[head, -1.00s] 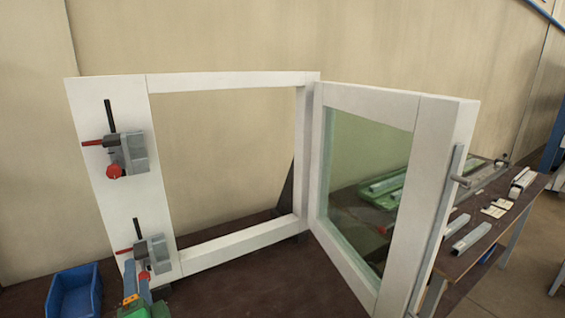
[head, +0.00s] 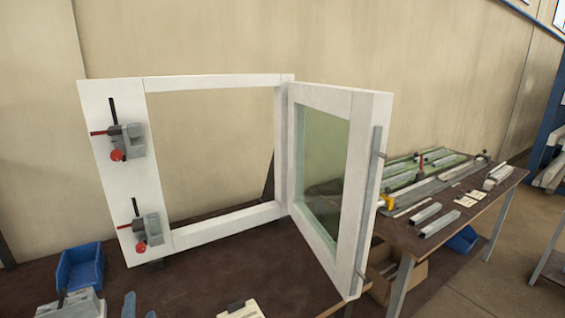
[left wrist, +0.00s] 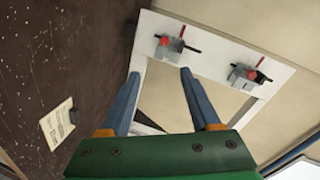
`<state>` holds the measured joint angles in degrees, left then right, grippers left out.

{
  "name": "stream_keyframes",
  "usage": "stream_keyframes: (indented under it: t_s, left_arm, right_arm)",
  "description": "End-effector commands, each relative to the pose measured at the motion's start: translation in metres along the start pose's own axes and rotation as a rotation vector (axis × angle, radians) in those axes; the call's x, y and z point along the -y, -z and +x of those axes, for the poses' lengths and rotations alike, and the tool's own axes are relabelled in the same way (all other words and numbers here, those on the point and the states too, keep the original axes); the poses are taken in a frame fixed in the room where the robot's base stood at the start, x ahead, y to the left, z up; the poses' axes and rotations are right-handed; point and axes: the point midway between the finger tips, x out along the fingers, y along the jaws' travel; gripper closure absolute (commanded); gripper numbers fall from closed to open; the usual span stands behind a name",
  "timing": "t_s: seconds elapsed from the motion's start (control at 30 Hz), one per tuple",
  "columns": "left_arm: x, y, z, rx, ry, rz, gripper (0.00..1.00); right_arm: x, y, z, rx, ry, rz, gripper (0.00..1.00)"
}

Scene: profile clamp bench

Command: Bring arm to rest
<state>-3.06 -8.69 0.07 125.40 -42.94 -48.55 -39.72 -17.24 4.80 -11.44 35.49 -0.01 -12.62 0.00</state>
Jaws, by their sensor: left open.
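My left gripper (head: 140,303) shows at the bottom edge of the head view, only its blue fingertips in sight. In the left wrist view its two fingers (left wrist: 160,73) are apart with nothing between them. A white frame (head: 210,81) stands upright on the dark bench. Two grey clamps with red and black parts are on its wide left board, an upper clamp (head: 132,141) and a lower clamp (head: 153,228). They also show in the left wrist view, beyond the fingertips and apart from them. My right gripper is not in view.
A glazed sash (head: 355,175) stands swung open at the frame's right. A blue bin (head: 80,270) and a grey device (head: 75,305) are at the lower left. A side table (head: 425,243) with profiles stands right. Paper (head: 240,312) lies at the bench front.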

Motion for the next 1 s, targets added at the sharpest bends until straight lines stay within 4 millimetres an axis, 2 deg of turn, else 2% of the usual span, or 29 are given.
stream_keyframes:
  t_s: [0.17,0.37,0.47,0.6,0.8,0.9,1.0]
  left_arm:
    - [-0.043,-0.021,-0.015,0.045,-0.173,-0.136,0.37]
    - [-0.104,-0.05,-0.053,0.153,-0.439,-0.316,0.37]
    - [-0.133,-0.063,-0.08,0.227,-0.576,-0.392,0.37]
    - [-0.168,-0.081,-0.126,0.354,-0.767,-0.475,0.37]
    - [-0.204,-0.108,-0.201,0.573,-1.018,-0.539,0.37]
    - [-0.251,-0.122,-0.184,0.585,-1.02,-0.529,0.37]
    - [-0.293,-0.139,-0.176,0.601,-1.03,-0.516,0.37]
  right_arm:
    - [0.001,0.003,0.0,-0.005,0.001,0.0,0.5]
    - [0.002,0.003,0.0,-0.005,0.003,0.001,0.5]
    - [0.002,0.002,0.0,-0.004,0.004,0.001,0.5]
    - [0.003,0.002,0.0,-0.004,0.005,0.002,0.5]
    - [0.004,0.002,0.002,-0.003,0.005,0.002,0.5]
    - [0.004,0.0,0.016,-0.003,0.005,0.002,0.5]
    - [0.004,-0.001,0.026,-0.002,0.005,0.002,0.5]
